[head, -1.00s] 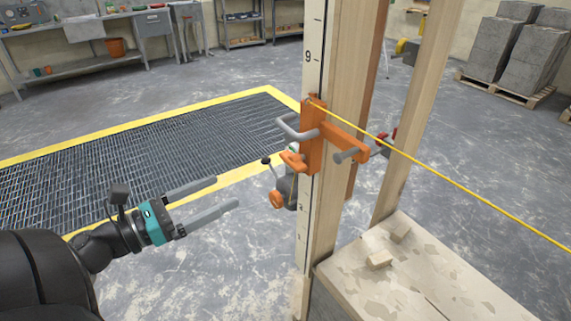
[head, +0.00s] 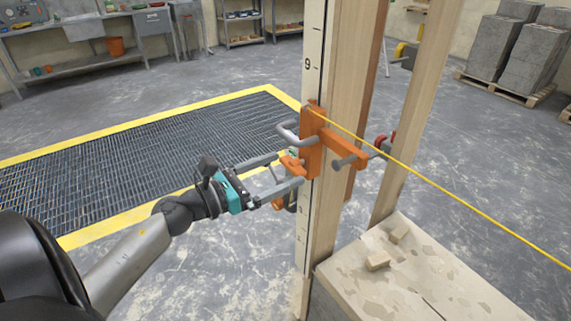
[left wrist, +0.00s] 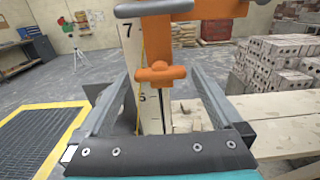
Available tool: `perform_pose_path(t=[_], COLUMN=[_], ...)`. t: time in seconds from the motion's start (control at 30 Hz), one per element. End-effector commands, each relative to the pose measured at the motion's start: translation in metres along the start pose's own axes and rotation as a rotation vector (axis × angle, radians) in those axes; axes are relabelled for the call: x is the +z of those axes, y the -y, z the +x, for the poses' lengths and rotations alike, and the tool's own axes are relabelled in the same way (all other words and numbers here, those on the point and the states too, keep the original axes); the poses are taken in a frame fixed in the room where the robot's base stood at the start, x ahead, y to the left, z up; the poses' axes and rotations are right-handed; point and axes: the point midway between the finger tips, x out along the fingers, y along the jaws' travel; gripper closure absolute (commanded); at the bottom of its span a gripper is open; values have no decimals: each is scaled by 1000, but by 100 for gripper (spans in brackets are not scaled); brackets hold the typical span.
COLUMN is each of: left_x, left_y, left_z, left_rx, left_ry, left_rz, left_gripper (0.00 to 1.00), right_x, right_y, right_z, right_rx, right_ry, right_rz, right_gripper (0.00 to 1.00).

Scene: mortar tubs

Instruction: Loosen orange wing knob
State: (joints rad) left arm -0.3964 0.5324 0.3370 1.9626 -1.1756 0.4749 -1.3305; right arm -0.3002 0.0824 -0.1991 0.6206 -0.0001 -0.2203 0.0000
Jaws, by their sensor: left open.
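The orange wing knob (head: 291,166) sticks out from the left side of the orange clamp bracket (head: 313,150) on the upright wooden post. In the left wrist view the knob (left wrist: 161,73) shows in the middle, below a grey handle. My left gripper (head: 288,171) is open, with one finger on each side of the knob in the head view. In the left wrist view the two fingers (left wrist: 158,78) stand apart with the knob between their lines. I cannot tell whether either finger touches it. My right gripper is not in view.
A grey U-shaped handle (head: 289,134) sits just above the knob. A yellow string (head: 440,178) runs from the bracket to the right. A measuring scale (head: 313,50) lines the post. A mortar-stained board (head: 400,265) lies at lower right.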

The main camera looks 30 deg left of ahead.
Motion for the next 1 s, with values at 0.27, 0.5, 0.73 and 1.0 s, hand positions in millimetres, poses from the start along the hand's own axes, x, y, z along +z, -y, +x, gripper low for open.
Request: perform_pose_path(t=[0.27, 0.5, 0.73, 1.0], left_x=[0, -1, -1, 0], left_y=[0, 0, 0, 0], left_z=[18, 19, 19, 19], left_rx=[1, 1, 1, 1], left_ry=[0, -1, -1, -1], left_rz=[-1, -1, -1, -1], left_gripper=[0, 0, 20, 51], right_x=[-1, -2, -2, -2], right_y=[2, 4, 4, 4], right_z=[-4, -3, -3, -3], right_rx=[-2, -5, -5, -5], right_ry=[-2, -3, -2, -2], right_rz=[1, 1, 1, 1], right_gripper=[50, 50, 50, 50])
